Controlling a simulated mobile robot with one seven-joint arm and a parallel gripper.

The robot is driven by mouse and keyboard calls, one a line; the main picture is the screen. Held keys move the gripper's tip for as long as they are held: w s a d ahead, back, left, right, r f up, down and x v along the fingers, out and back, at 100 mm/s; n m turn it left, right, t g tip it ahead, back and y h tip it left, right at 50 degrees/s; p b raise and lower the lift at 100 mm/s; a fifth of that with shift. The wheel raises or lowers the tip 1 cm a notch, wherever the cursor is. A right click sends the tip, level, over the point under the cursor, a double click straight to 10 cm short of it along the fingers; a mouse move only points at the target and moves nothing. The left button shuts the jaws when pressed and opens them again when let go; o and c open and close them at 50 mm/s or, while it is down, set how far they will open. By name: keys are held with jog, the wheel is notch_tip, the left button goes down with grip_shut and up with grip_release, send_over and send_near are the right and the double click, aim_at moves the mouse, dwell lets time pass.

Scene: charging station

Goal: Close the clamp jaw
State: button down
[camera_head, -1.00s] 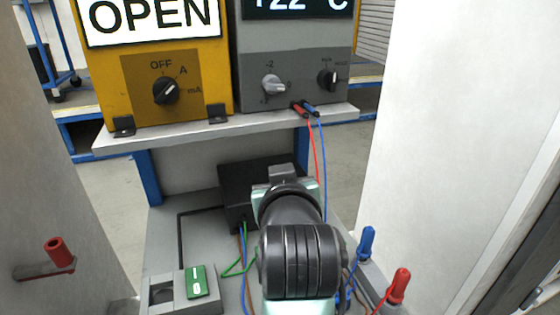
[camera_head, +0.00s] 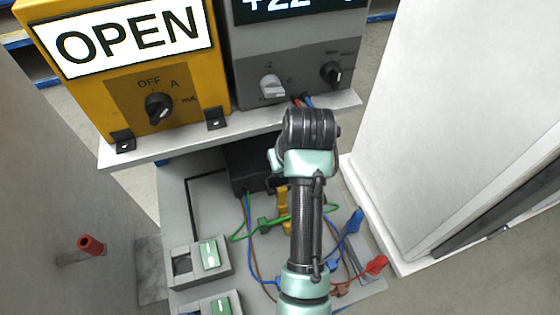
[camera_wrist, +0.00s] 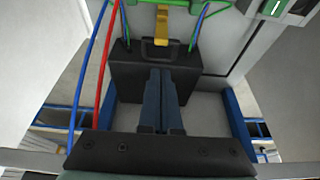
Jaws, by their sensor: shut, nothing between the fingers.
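I cannot clearly make out the clamp jaw. A yellow part, possibly of the clamp, (camera_wrist: 162,28) stands beyond the black box (camera_wrist: 125,80) in the wrist view. In the head view this yellow part (camera_head: 283,198) is partly hidden by my arm, as is the black box (camera_head: 240,170). A yellow meter (camera_head: 85,95) reads OPEN on its display. My gripper (camera_wrist: 161,72) shows in the wrist view with its two fingers together and empty, in front of the black box; I cannot tell if they touch it. In the head view my arm hides the gripper.
A grey meter (camera_head: 290,55) stands on the shelf (camera_head: 140,153) beside the yellow one. Blue (camera_head: 356,221) and red (camera_head: 376,265) plugs, loose wires and green switches (camera_head: 209,255) lie around the lower board. White panel (camera_head: 455,120) and grey wall (camera_head: 50,190) flank the space.

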jog(key=x, duration=0.9)
jog(key=shift+s+f+t, duration=0.2)
jog(key=shift+s+t, duration=0.05)
jog(key=shift+t, duration=0.05)
jog(key=shift+s+r, duration=0.1)
jog(key=shift+s, duration=0.15)
